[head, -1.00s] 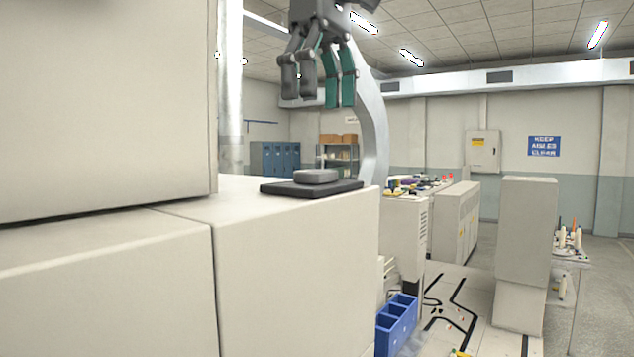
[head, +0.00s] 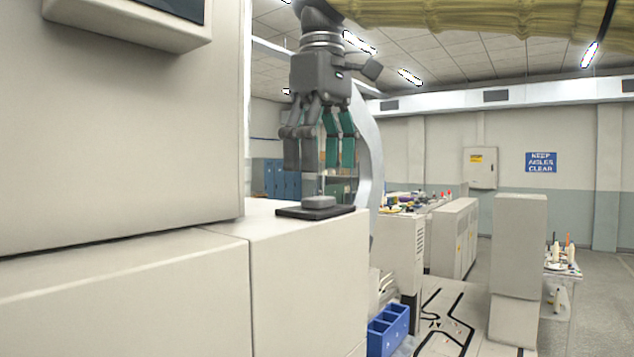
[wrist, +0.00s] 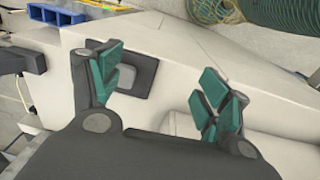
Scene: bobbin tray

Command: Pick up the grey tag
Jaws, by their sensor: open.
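In the wrist view the tag (wrist: 127,79) shows beside the left finger pads on the dark pad (wrist: 146,72), left of the middle of the open jaws. Part of the tag is hidden by that finger.
A tall cream housing (head: 130,130) stands left of the pad. The cabinet top (head: 240,222) is otherwise bare around it. A blue bin (head: 388,330) sits low on the right, and a cluttered bench (head: 405,202) stands behind. A yellowish bundle (head: 480,18) hangs overhead.

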